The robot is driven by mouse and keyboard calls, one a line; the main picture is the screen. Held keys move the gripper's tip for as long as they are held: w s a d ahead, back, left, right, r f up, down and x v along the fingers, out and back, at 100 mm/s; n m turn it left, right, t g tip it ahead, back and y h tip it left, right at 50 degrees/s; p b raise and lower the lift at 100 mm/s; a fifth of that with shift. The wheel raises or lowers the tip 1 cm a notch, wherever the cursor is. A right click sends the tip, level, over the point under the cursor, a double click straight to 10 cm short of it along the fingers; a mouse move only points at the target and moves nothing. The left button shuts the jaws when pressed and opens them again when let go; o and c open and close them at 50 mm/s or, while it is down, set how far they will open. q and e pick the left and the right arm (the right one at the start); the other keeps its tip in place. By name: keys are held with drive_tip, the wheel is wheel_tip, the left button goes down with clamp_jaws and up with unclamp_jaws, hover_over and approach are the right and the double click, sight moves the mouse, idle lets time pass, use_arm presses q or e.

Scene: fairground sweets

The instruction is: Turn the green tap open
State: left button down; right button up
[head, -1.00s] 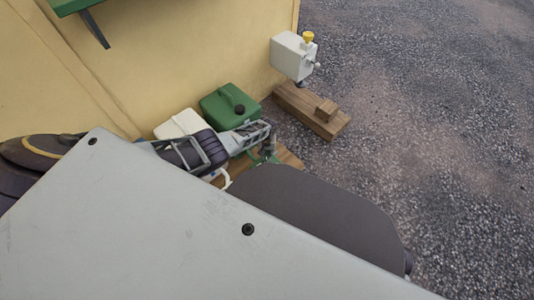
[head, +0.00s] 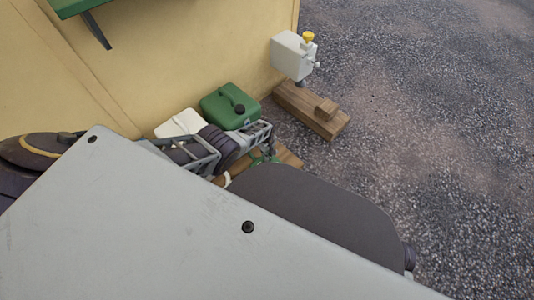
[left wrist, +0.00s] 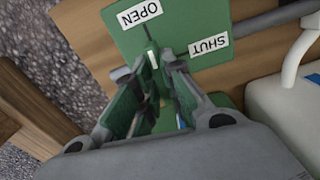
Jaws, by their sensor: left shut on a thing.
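In the left wrist view a green plate (left wrist: 180,22) on a wooden board carries white labels, OPEN (left wrist: 140,13) and SHUT (left wrist: 208,46). The green tap (left wrist: 152,56) shows only in part between my fingertips, with a pale mark near the dark line by OPEN. My left gripper (left wrist: 160,68) is shut on it, and its fingers hide most of the handle. In the head view my left gripper (head: 266,141) is low beside the wall, over the wooden board. My right gripper is not in view.
A green canister (head: 226,107) and a white canister (head: 180,123) stand close by the gripper against the yellow wall. A pale box with a yellow cap (head: 293,56) stands by a wooden beam (head: 306,108). Open gravel lies to the right.

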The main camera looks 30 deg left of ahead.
use_arm(q)
drive_tip(key=shift+n, duration=0.6)
drive_tip(key=c, duration=1.5)
unclamp_jaws()
drive_tip(key=shift+r, duration=0.35)
drive_tip(key=shift+w+r, duration=0.1)
drive_tip(key=shift+r, duration=5.5)
